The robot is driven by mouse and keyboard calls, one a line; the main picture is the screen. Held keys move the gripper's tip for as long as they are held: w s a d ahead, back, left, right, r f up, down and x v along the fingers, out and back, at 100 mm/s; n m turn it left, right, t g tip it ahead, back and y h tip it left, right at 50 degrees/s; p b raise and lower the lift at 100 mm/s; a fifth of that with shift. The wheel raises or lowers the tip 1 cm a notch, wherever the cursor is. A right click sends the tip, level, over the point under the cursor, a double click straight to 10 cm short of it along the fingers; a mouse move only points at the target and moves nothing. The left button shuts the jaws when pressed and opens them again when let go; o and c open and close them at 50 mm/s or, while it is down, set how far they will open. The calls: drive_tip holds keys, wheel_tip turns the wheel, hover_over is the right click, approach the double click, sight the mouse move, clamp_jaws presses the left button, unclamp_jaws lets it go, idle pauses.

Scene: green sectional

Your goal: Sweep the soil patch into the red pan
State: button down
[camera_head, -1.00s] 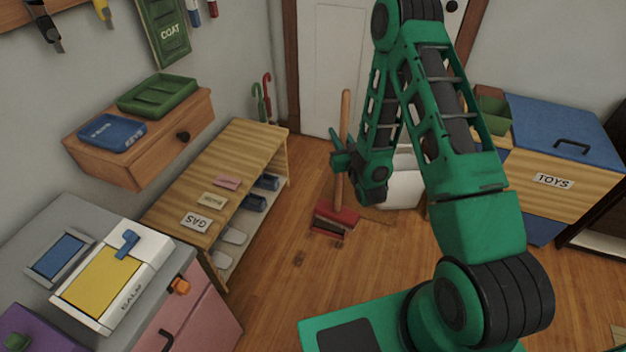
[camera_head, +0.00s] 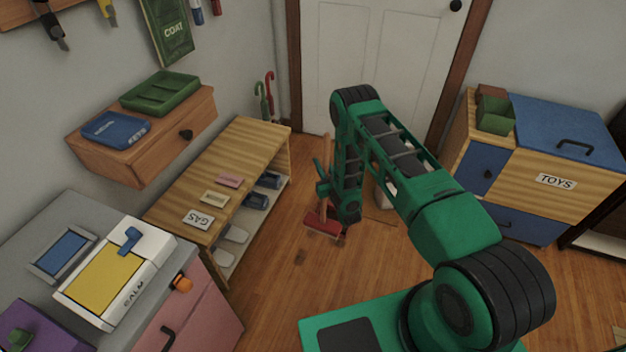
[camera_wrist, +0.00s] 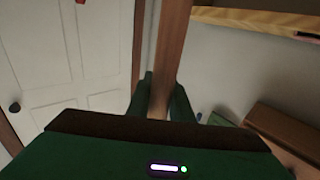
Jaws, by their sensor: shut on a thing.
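My gripper (camera_head: 324,188) is shut on the wooden handle of a broom (camera_head: 322,225) with a red head. The handle also runs up between my fingers (camera_wrist: 162,100) in the wrist view. In the head view the broom stands nearly upright, its red head low at the floor; I cannot tell whether it touches. Dark soil patches (camera_head: 300,259) lie on the wood floor just in front of and left of the head. I cannot make out a separate red pan; my arm hides part of the floor behind.
A low wooden shelf (camera_head: 218,182) stands close on the left, with a grey and pink cabinet (camera_head: 190,312) nearer. A white object (camera_head: 384,197) is partly hidden behind my arm. The floor right of the soil is mostly open.

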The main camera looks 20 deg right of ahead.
wheel_tip(320, 180, down, 7)
drive_tip(key=a+y, duration=0.1)
drive_tip(key=a, duration=0.1)
drive_tip(key=shift+w+a+f+n, duration=0.15)
drive_tip(key=shift+w+n, duration=0.1)
drive_tip(key=shift+n, duration=0.15)
wheel_tip(320, 180, down, 7)
idle(0.4)
drive_tip(key=shift+s, duration=0.1)
idle(0.3)
